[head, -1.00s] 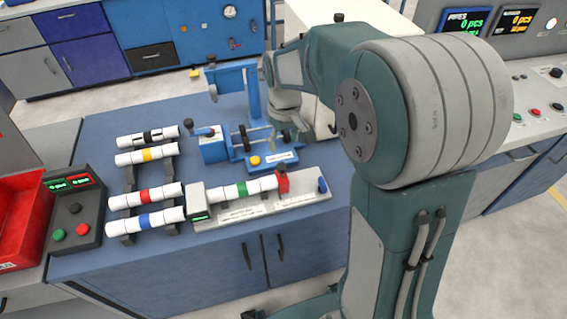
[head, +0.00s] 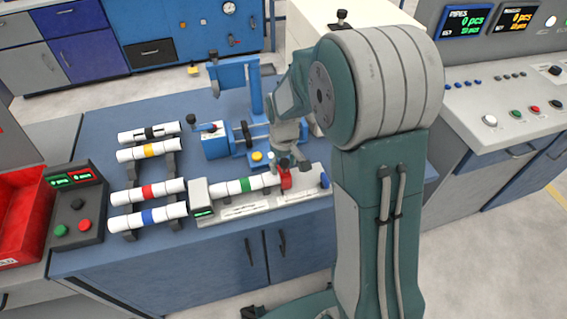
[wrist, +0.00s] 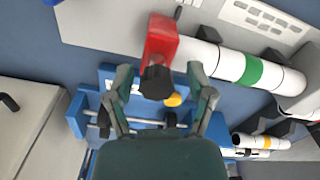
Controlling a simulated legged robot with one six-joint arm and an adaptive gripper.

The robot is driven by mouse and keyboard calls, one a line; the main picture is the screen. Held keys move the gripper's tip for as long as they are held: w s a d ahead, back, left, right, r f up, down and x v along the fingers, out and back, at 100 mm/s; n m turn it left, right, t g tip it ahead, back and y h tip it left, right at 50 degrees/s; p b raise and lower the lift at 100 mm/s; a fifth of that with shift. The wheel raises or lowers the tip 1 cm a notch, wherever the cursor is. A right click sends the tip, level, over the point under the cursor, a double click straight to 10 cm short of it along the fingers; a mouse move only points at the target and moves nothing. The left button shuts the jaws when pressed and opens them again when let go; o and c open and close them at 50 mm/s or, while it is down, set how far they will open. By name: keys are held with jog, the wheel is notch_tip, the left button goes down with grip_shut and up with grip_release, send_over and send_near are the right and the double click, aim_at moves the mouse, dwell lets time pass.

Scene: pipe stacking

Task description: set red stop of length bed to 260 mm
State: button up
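The red stop (head: 286,178) sits on the pale length bed (head: 300,202), at the right end of a white pipe with a green band (head: 245,185). In the wrist view, the red stop (wrist: 161,42) has a black knob (wrist: 155,83) on the side toward me. My gripper (wrist: 160,84) is open, with one finger on each side of the knob; contact with it cannot be told. In the head view my gripper (head: 290,160) is over the stop and partly hides it. The bed's small green display (head: 203,213) is too small to read.
A blue clamp fixture (head: 215,145) with a yellow button stands just behind the bed. Several banded pipes (head: 147,193) lie on a rack at left. A button box (head: 74,205) and red bin (head: 22,215) are farther left. A blue knob (head: 324,180) marks the bed's right end.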

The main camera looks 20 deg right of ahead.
jog(key=shift+d, duration=0.1)
grip_shut()
jog(key=shift+s+d, duration=0.1)
jog(key=shift+d, duration=3.5)
jog(key=shift+a, duration=0.1)
jog(key=shift+c, duration=0.6)
grip_release()
jog(key=o, duration=0.4)
jog(key=shift+d, duration=0.4)
